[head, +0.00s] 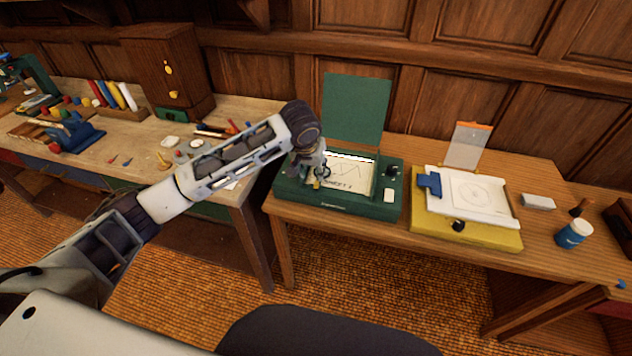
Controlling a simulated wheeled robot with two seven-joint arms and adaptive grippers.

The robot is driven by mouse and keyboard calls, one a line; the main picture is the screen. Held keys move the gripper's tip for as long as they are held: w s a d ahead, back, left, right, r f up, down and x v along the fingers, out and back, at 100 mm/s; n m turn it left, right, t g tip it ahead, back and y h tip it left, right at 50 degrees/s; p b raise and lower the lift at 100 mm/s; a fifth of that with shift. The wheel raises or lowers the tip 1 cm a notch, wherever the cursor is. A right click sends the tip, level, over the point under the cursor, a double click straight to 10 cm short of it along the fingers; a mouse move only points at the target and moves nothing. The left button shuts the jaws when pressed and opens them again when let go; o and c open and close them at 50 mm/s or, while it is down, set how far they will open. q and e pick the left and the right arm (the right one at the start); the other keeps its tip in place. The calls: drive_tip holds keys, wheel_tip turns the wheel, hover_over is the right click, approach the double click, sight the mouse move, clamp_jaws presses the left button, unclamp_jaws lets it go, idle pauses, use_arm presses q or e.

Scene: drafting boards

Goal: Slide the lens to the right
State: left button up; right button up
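A green box device (345,207) with a raised green lid (357,108) stands on the right-hand table. A lit white sheet (352,178) with a drawn line and lettering lies in its top. My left arm reaches in from the left, and my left gripper (319,174) points down over the left part of the sheet. A small dark ring-like shape and a bit of yellow show at its fingertips. I cannot tell which of this is the lens, or whether the fingers are closed on it. My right gripper is out of view.
A yellow drawing board (466,231) with a white sheet and a blue clip (429,184) stands right of the green device. A grey-white block (538,202) and a blue jar (574,234) are further right. The left table (118,150) holds tools and a wooden cabinet (170,75).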

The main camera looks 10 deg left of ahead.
sight(316, 183)
use_arm(q)
drive_tip(key=x, duration=1)
drive_tip(key=shift+c, duration=0.3)
clamp_jaws()
